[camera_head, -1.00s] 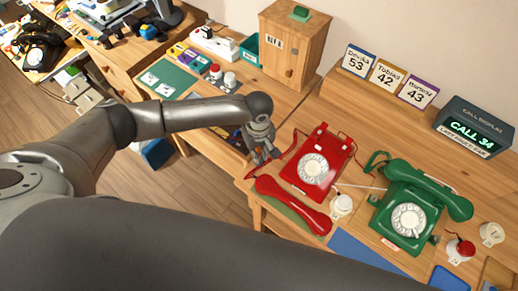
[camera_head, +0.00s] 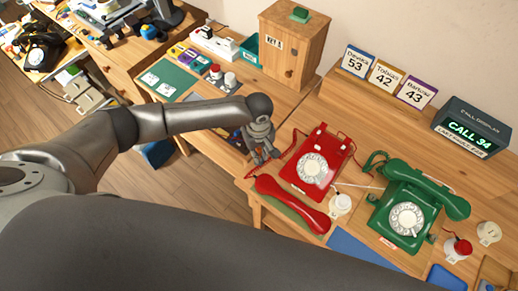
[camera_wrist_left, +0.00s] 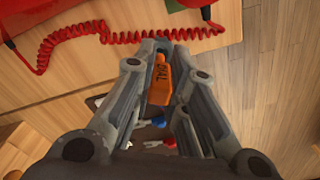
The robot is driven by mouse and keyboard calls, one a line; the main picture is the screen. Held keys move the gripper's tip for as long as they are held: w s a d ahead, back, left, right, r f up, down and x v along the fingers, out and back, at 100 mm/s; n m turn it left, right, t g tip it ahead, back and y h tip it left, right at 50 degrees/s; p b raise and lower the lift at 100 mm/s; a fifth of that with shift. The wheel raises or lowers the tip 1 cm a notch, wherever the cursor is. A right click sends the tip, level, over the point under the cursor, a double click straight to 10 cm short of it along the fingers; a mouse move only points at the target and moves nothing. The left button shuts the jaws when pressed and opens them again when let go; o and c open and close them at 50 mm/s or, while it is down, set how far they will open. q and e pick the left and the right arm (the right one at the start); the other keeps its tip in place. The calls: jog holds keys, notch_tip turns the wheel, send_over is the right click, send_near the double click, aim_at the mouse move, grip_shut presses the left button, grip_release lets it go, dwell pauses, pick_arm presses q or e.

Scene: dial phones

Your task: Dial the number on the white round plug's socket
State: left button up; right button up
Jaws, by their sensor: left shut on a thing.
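My left gripper (camera_head: 261,156) is shut on an orange tool marked DIAL (camera_wrist_left: 160,80), just left of the red phone. The red phone (camera_head: 321,150) has a white dial, and its red handset (camera_head: 291,204) lies off it on the table. The green phone (camera_head: 410,228) stands to the right with its handset on top. A white round plug (camera_head: 340,204) sits in a socket between the phones; a pale cord runs from there toward the green phone. The socket's number is too small to read. My right gripper is not in view.
A red round plug (camera_head: 462,246) and an empty-looking white socket (camera_head: 488,232) are at the right. A call display (camera_head: 470,130) reads CALL 34. Name cards (camera_head: 387,76) show 53, 42 and 43. A wooden cabinet (camera_head: 292,45) stands behind. The red coiled cord runs near my left gripper.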

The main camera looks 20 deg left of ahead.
pick_arm(q)
jog(key=shift+f, duration=0.35)
jog(key=shift+f+b, duration=0.65)
jog(key=shift+f, duration=0.3)
jog(key=o, duration=0.8)
notch_tip(320, 180, up, 12)
dwell(0.5)
dwell(0.4)
